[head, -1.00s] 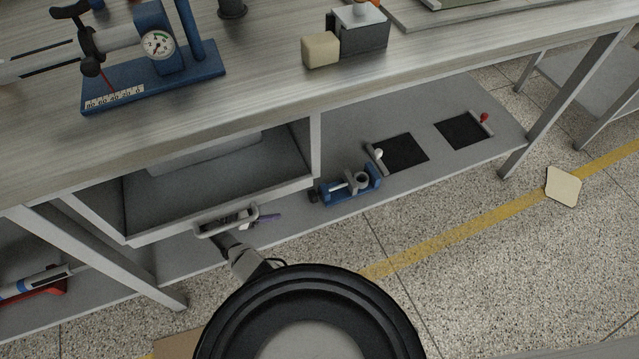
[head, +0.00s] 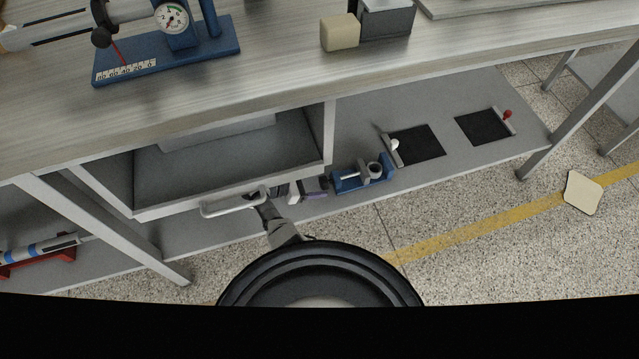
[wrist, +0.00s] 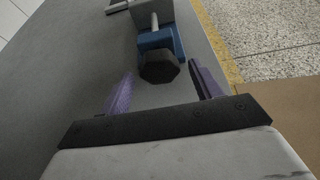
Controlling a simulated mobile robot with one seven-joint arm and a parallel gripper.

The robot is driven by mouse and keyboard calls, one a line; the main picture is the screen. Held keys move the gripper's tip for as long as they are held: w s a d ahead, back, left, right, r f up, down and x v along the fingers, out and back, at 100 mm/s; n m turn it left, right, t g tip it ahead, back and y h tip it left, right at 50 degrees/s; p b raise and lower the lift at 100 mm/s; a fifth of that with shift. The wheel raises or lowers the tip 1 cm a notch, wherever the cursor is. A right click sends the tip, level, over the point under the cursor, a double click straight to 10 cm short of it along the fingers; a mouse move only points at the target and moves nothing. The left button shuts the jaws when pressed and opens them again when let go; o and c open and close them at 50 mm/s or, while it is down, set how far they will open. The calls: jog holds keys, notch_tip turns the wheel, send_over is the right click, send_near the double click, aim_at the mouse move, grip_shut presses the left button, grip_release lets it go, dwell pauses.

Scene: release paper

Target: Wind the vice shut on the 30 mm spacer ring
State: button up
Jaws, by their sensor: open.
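The small blue vice (head: 362,180) stands on the lower shelf under the bench. A grey ring (head: 375,170), seemingly the spacer ring, sits at its right part; the wrist view does not clearly show it. The vice's dark faceted knob (wrist: 158,67) faces my gripper in the wrist view, with the pale screw rod (wrist: 153,20) and blue body (wrist: 160,40) beyond. My gripper (wrist: 160,72) is open, with its purple fingers either side of the knob in the picture and visible gaps to both. I cannot tell whether the tips reach the knob. In the head view, my gripper (head: 312,194) is just left of the vice.
A drawer (head: 225,170) with a white handle (head: 232,205) hangs above and left of my gripper. Two black mats (head: 416,145) lie on the shelf right of the vice. The bench top (head: 280,65) overhangs the shelf. A table leg (head: 570,115) stands far right.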

jog(key=shift+x, duration=0.85)
jog(key=shift+r, duration=0.1)
jog(key=shift+c, duration=0.4)
jog(key=c, duration=0.9)
jog(key=shift+s+m+t+p, duration=0.1)
jog(key=shift+m+t+p, duration=0.35)
jog(key=shift+m+t, duration=0.35)
jog(key=shift+m+t+y, duration=0.3)
jog(key=shift+m+t, duration=0.4)
jog(key=shift+m, duration=0.5)
